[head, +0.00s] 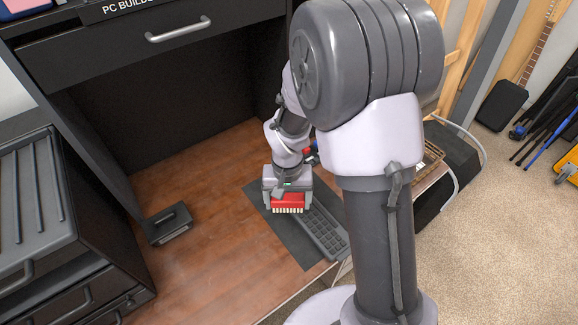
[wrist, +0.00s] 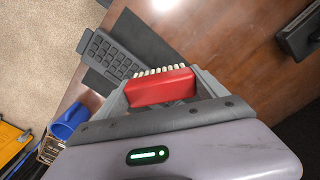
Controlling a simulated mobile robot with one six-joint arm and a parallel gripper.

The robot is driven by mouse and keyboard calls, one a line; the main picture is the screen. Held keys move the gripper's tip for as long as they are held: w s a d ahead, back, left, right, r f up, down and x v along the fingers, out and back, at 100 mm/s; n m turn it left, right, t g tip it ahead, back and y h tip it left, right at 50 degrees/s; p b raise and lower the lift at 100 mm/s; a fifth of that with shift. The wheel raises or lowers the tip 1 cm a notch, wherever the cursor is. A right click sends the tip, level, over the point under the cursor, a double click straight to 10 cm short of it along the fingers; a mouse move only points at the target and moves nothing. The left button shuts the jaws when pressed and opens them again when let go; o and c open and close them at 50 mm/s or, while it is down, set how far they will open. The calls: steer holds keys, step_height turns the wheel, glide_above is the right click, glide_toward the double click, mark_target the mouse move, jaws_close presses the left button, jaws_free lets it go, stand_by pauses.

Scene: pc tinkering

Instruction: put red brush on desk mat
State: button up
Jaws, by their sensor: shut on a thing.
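The red brush (head: 287,201) with pale bristles is held between the fingers of my gripper (head: 288,197). In the head view it appears over the dark desk mat (head: 275,225), left of the keyboard. The wrist view shows the red brush (wrist: 160,86) clamped between both fingers of my gripper (wrist: 162,92), bristles facing away from the palm. The desk mat (wrist: 148,45) lies beyond the brush there. I cannot tell whether the brush touches the mat. My arm hides part of the mat and what lies behind it in the head view.
A dark keyboard (head: 318,232) lies on the mat's right part. A small black object (head: 168,223) stands on the wooden desk (head: 215,240) to the left. A blue cup (wrist: 70,120) shows in the wrist view. Open desk surface lies left of the mat.

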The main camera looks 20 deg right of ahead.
steer(key=s+a+f+m+p, duration=0.1)
steer(key=f+m, duration=0.1)
steer(key=m, duration=0.1)
steer(key=s+f+m+p, duration=0.1)
steer(key=f+m, duration=0.2)
steer(key=m, duration=0.1)
steer(key=s+a+f+m+p, duration=0.1)
steer(key=f+m, duration=0.2)
steer(key=shift+s+a, duration=0.3)
steer(key=shift+s, duration=0.05)
steer(key=shift+m, duration=0.4)
steer(key=w, duration=0.5)
steer(key=w+a+f+b, duration=0.1)
steer(key=w, duration=0.4)
steer(key=w+f+b, duration=0.1)
steer(key=w, duration=0.4)
steer(key=shift+a, duration=0.2)
steer(key=shift+w+f+b, duration=0.2)
steer(key=shift+f+b, duration=0.25)
steer(key=shift+f, duration=0.35)
steer(key=shift+w+f+b, duration=0.15)
steer(key=shift+f+b, duration=0.3)
steer(key=shift+f, duration=0.35)
steer(key=shift+f, duration=0.25)
steer(key=o, duration=1.2)
steer(key=shift+r, duration=0.1)
steer(key=shift+o, duration=0.2)
